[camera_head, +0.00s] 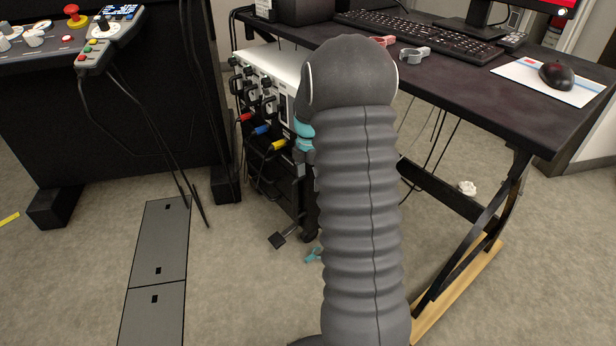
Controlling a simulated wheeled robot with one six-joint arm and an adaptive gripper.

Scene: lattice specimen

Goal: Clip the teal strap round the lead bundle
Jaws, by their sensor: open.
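A small teal piece (313,255), apparently the strap, lies on the carpet just left of my ribbed arm; its shape is too small to make out fully. The leads (262,170) hang from the front of the white-topped instrument unit, near red, blue and yellow plugs; how they are bundled is hard to see. My gripper (302,185) shows only in part, dark, beside the unit and left of my arm cover. It is above the teal piece and apart from it. It is open, and I see nothing held. My arm hides much of the unit's right side.
A dark desk (470,85) carries a keyboard, a mouse (557,75), a pink clip (384,41) and a grey clip (415,54). A control console (60,65) stands left with hanging cables. Grey floor plates (160,255) lie front left. The carpet between is mostly clear.

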